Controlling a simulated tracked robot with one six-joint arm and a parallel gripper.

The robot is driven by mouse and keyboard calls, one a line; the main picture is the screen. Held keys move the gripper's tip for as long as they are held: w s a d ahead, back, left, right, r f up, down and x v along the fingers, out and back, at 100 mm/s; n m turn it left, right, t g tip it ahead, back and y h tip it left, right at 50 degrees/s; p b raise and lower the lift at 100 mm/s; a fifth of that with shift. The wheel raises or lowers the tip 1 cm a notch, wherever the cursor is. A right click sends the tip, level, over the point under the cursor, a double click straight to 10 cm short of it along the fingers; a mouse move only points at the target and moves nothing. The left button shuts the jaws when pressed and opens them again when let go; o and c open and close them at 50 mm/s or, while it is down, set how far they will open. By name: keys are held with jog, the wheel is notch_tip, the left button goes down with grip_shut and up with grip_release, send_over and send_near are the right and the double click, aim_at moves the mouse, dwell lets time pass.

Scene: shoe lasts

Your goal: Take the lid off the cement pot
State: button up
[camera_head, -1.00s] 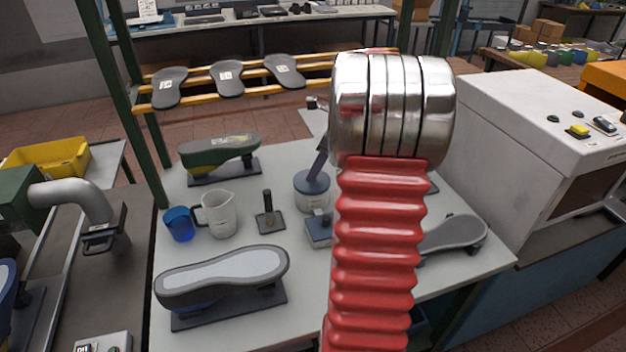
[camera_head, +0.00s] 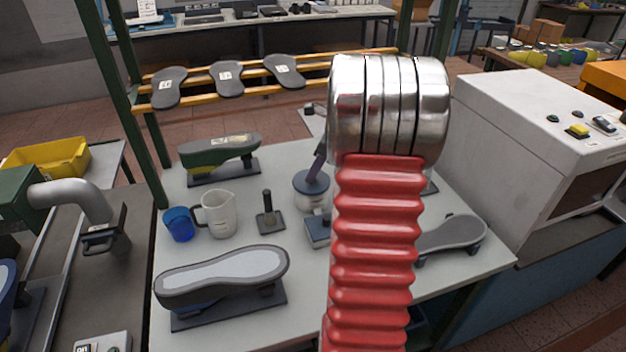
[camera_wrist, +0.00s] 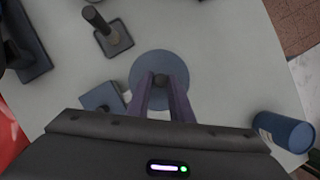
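The cement pot (camera_head: 312,201) is a pale round pot standing on the grey-white table, left of my red arm in the head view. Its blue-grey lid (camera_head: 304,182) is on top. In the wrist view the lid (camera_wrist: 143,66) is a round disc with a small dark knob (camera_wrist: 160,79) at its middle. My gripper (camera_wrist: 161,80) has its two purple fingers on either side of the knob, around it. I cannot tell whether they press on it. The fingers also show over the lid in the head view. The pot body is hidden under the lid in the wrist view.
Near the pot are a small block (camera_head: 317,231), a post on a base (camera_head: 267,214), a white jug (camera_head: 219,216) and a blue cup (camera_head: 180,224). Shoe lasts (camera_head: 222,272) surround them. A blue cylinder (camera_wrist: 284,131) lies at right in the wrist view.

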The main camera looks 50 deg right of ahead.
grip_shut()
notch_tip(320, 180, up, 10)
dwell(0.7)
dwell(0.4)
